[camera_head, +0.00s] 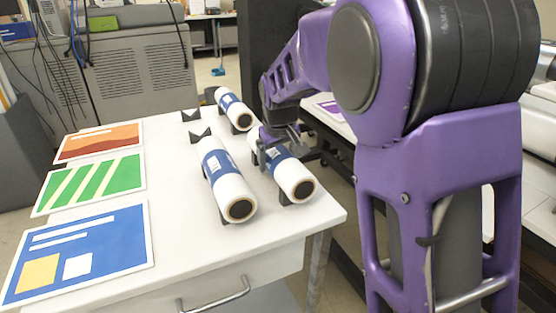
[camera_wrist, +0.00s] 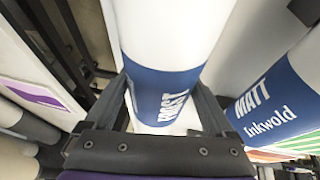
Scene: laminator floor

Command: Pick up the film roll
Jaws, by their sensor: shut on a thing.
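My gripper (camera_head: 272,150) is shut around the blue-labelled middle of a white film roll (camera_head: 293,180), the right-hand one of the front pair on the white table. In the wrist view my gripper (camera_wrist: 163,108) has one finger on each side of this film roll (camera_wrist: 165,60), whose blue band reads MATT. A black support shows under the roll's near end; I cannot tell whether the roll is lifted off it. A second film roll (camera_head: 232,188) lies close on its left and shows at the right of the wrist view (camera_wrist: 268,105), lettered MATT Inkwold. A third roll (camera_head: 236,112) lies farther back.
The white table (camera_head: 185,260) carries orange, green and blue printed sheets (camera_head: 88,243) along its left side. An empty black support (camera_head: 191,116) stands near the back. A dark-framed machine (camera_head: 335,118) stands close on the right. Grey cabinets (camera_head: 135,70) stand behind.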

